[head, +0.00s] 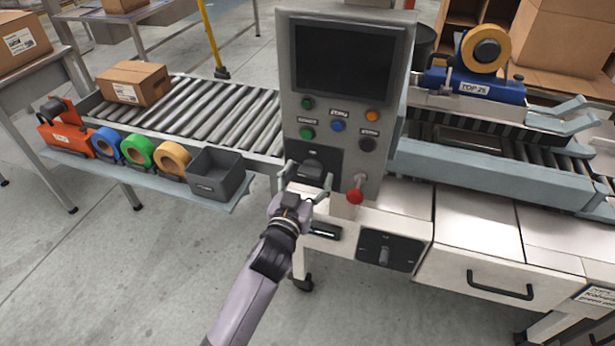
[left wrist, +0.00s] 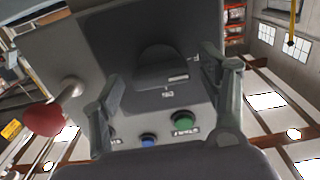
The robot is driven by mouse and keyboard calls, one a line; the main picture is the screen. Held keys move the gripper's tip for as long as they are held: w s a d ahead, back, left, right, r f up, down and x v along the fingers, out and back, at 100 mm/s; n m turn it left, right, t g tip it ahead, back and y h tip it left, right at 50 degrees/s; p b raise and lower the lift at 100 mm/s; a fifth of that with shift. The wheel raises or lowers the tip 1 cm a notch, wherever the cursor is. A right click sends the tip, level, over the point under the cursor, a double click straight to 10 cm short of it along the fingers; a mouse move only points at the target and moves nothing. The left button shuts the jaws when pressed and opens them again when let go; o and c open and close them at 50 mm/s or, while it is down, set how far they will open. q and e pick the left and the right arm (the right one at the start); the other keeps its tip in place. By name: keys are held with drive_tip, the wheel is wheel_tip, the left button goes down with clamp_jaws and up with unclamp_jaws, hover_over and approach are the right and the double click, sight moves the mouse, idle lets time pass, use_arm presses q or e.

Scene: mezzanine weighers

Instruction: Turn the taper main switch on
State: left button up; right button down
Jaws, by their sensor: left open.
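A dark switch knob (head: 311,168) sits on a black plate low on the grey control panel. My left gripper (head: 306,188) is open in front of it, with a finger to each side. In the left wrist view the rounded dark knob (left wrist: 157,66) lies between the spread fingers of my left gripper (left wrist: 165,92); I cannot tell if either finger touches it. A second rotary switch (head: 384,256) is on a black plate on the white cabinet below. Labels are too small to read surely. My right gripper is not in view.
A red-knobbed lever (head: 355,194) stands out just right of the gripper. Several coloured buttons and a dark screen (head: 350,62) are above. A shelf with tape rolls and a dark bin (head: 217,176) is left. The roller conveyor (head: 215,112) carries a carton (head: 134,83).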

use_arm(q)
drive_tip(key=shift+c, duration=0.2)
drive_tip(key=c, duration=1.1)
